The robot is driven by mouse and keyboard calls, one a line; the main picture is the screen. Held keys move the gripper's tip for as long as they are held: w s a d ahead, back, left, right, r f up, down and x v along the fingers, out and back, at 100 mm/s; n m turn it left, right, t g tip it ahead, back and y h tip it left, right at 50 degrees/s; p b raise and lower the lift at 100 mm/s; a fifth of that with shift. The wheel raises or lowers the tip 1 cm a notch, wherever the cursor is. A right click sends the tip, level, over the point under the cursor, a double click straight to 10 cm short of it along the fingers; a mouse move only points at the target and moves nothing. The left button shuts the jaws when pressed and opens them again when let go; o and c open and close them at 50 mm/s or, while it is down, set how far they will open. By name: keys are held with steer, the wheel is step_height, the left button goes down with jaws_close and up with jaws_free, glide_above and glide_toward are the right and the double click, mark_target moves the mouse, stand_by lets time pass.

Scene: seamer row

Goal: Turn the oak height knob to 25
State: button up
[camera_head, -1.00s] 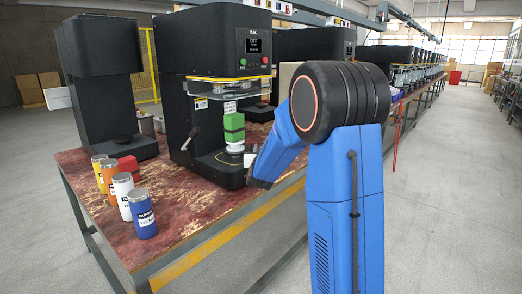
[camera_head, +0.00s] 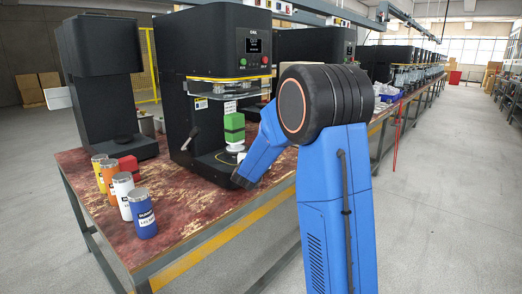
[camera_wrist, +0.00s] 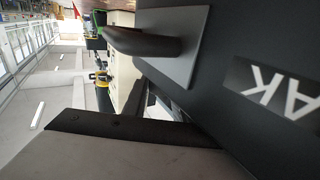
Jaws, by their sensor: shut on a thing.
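The black seamer (camera_head: 232,45) stands on the worn red bench, with a lit display on its upper front. A green block (camera_head: 234,128) sits upright in it over a round white support. My arm reaches to the seamer's front right lower side, and my forearm hides most of my gripper in the head view. In the wrist view a dark panel fills the right, with an upside-down label ending in "AK" (camera_wrist: 285,92). A dark rounded handle (camera_wrist: 145,42) sticks out from a grey plate there. My gripper (camera_wrist: 168,103) is shut on the oak height knob; the contact is largely hidden.
Another black machine (camera_head: 100,85) stands left. More machines line the bench behind. The aisle floor (camera_head: 450,200) is clear.

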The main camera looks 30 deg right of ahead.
steer(key=o, duration=1)
steer(key=shift+o, duration=0.2)
steer(key=shift+s+a, duration=0.1)
steer(key=v, duration=1.7)
